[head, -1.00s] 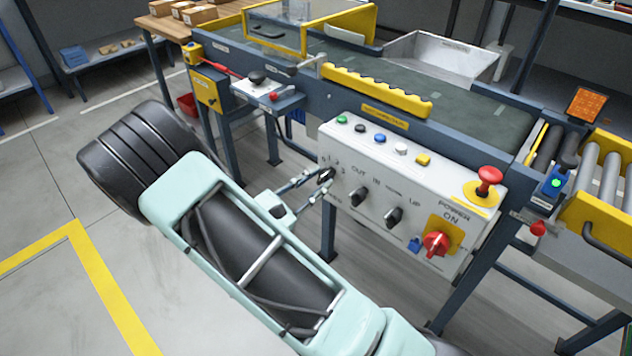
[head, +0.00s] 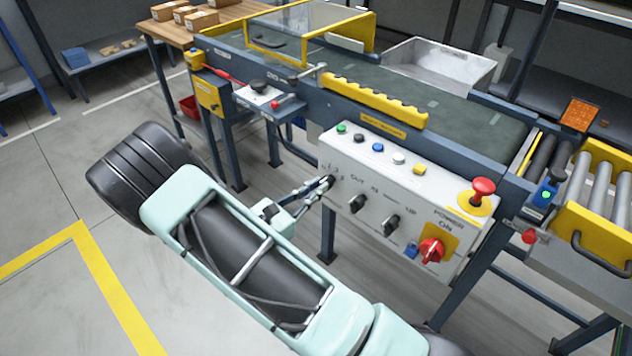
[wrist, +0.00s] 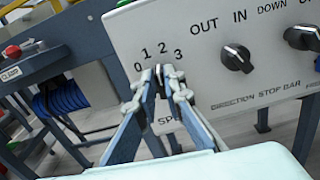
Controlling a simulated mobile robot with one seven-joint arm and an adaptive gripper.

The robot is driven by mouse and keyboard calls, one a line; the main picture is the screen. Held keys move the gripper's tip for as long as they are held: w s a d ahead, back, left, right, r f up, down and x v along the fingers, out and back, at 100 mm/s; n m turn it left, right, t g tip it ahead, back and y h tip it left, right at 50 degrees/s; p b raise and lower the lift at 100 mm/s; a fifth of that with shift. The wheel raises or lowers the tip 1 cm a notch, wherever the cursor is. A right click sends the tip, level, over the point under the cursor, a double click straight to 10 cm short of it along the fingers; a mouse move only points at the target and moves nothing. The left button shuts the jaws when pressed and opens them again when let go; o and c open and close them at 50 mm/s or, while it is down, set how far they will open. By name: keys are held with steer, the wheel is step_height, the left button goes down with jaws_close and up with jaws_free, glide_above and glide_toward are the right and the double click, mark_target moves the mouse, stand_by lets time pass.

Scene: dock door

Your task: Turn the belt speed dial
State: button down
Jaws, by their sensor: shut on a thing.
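The belt speed dial (wrist: 158,80) is the black knob at the left end of the white control panel (wrist: 200,60). Marks 0, 1, 2 and 3 arc above it in the wrist view, and a label starting "SP" is partly hidden below. My gripper (wrist: 160,72) is shut on this dial, with one finger on each side. The fingers hide most of the knob, so its exact setting is hard to read. In the head view my gripper (head: 326,182) reaches the panel's left end from the lower left, and the dial (head: 331,180) shows as a small dark spot.
To the dial's right are the direction knob (wrist: 236,58), the stop bar knob (wrist: 302,38) and a red power switch (head: 431,251). A red emergency button (head: 483,188) stands at the panel's right. Coloured buttons line its top. Floor at left is open.

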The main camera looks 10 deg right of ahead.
steer(key=n+p, duration=0.2)
steer(key=n, duration=0.2)
steer(key=n+p, duration=0.2)
steer(key=n, duration=0.2)
steer(key=n+p, duration=0.3)
steer(key=n, duration=0.1)
steer(key=shift+w+a+f+n, duration=0.25)
steer(key=shift+w+a+n, duration=0.05)
steer(key=shift+w, duration=0.05)
stand_by(0.4)
steer(key=c, duration=2)
jaws_free()
steer(key=v, duration=1.2)
